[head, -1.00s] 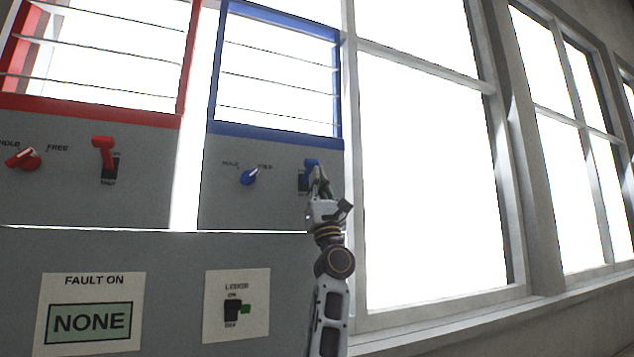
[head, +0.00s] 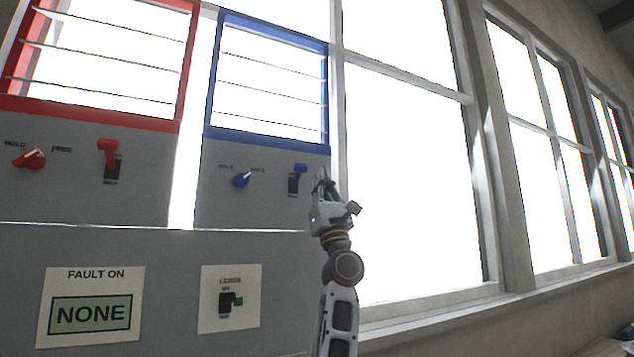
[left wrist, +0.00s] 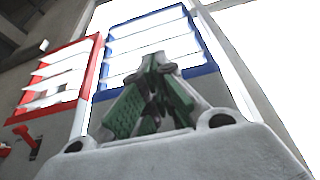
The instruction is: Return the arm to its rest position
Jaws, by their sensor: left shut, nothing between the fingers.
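My left gripper (head: 322,183) is shut and empty in the head view, in front of the right edge of the grey panel. It is just right of the blue switch (head: 297,178), with a small gap between them in the picture. In the left wrist view the green-padded fingers (left wrist: 155,95) meet at their tips, in front of the blue frame (left wrist: 205,69). My right gripper is in neither view.
The grey panel (head: 100,245) carries a blue knob (head: 242,180), a red knob (head: 30,158), a red switch (head: 108,152), a ladder switch (head: 228,300) and a sign reading NONE (head: 90,314). Bright windows (head: 410,180) stand to the right.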

